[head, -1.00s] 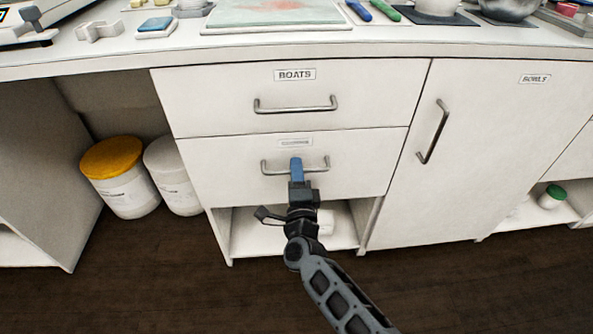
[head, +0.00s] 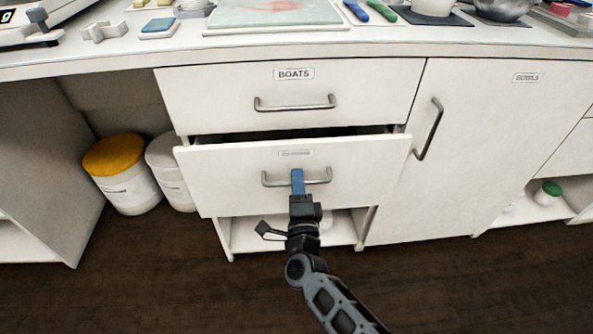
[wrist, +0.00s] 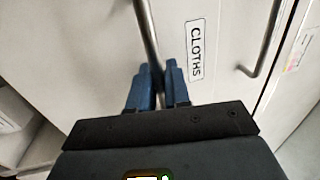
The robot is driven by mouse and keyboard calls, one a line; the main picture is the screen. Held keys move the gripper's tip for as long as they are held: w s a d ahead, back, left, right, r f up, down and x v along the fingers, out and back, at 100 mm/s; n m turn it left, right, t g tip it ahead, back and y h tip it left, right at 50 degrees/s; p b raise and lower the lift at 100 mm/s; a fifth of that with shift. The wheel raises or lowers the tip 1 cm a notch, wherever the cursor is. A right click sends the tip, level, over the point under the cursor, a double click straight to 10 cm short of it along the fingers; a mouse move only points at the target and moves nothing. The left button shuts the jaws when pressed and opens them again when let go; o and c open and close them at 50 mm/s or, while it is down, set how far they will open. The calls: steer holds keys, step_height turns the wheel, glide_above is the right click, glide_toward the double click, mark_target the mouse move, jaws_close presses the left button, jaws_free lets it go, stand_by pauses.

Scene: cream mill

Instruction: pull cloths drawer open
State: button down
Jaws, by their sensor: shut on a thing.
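The cloths drawer (head: 230,180) is the lower white drawer in the head view, and it stands partly out with a dark gap along its top edge. Its label reads CLOTHS in the wrist view (wrist: 195,50). Its metal bar handle (head: 275,182) also shows in the wrist view (wrist: 146,35). My gripper (head: 297,176) has blue fingers and is shut on this handle near its middle. In the wrist view the fingers (wrist: 158,80) lie on either side of the bar. The drawer's inside is mostly hidden.
The BOATS drawer (head: 290,85) above is shut. A cupboard door (head: 470,150) with a bar handle stands shut at right. A yellow-lidded tub (head: 125,180) and a white tub (head: 168,165) stand at left. Dark floor (head: 150,285) in front looks clear.

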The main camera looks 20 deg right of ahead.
steer(key=r+p+v, duration=0.1)
steer(key=r+v, duration=0.1)
steer(key=v, duration=1)
steer(key=s+r+p+v, duration=0.1)
steer(key=r+p+v, duration=0.1)
steer(key=v, duration=1)
steer(key=shift+s+a+r, duration=0.2)
steer(key=shift+s+a, duration=0.05)
steer(key=c, duration=1.3)
jaws_free()
steer(key=shift+c, duration=0.2)
steer(key=v, duration=0.7)
steer(key=shift+s, duration=0.3)
steer(key=shift+a, duration=0.1)
